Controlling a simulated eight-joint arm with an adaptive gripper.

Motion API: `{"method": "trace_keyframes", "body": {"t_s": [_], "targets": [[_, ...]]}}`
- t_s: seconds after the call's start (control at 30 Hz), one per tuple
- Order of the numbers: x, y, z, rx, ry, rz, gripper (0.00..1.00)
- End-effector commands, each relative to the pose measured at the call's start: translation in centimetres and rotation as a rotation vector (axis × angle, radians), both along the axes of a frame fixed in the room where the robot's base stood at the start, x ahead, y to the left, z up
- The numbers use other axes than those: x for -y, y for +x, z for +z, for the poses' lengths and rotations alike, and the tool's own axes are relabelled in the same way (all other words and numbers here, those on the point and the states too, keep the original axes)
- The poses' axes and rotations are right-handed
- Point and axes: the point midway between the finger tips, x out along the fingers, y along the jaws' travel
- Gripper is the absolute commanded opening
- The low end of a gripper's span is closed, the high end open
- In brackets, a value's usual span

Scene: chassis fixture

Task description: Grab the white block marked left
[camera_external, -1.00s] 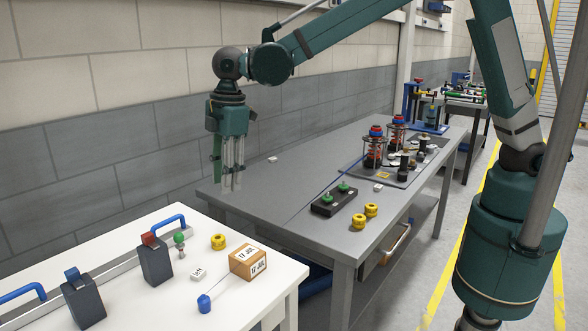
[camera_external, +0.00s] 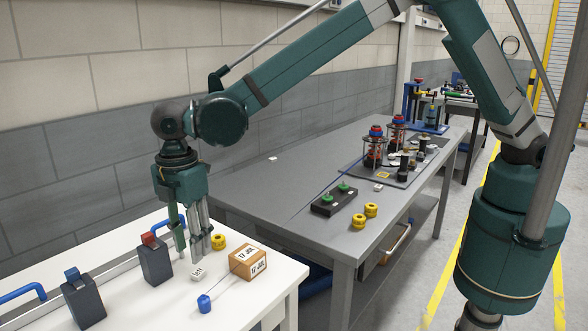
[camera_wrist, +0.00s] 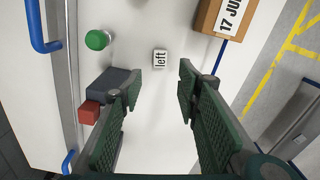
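The white block marked left (camera_external: 198,274) lies on the white table in the external view. In the wrist view the block (camera_wrist: 160,59) shows its "left" marking, a little beyond the fingertips and between their lines. My gripper (camera_external: 193,258) hangs fingers down just above and behind the block in the external view. In the wrist view my gripper (camera_wrist: 158,85) has its two fingers well apart with nothing between them. The block stands free of the fingers.
A dark block with a red top (camera_external: 155,259) is at left. A yellow part (camera_external: 218,242) and a green knob (camera_wrist: 97,40) are close by. A grey table (camera_external: 290,215) stands behind.

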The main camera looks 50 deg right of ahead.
Motion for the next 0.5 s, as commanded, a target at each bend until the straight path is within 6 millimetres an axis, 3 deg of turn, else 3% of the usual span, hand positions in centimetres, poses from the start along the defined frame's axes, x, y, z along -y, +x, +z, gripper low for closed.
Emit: {"method": "trace_keyframes", "body": {"t_s": [0.27, 0.5], "targets": [[0.0, 0.0, -0.1, 0.000, 0.000, -0.001, 0.33], [0.0, 0.0, -1.8, 0.000, 0.000, -0.001, 0.33]]}}
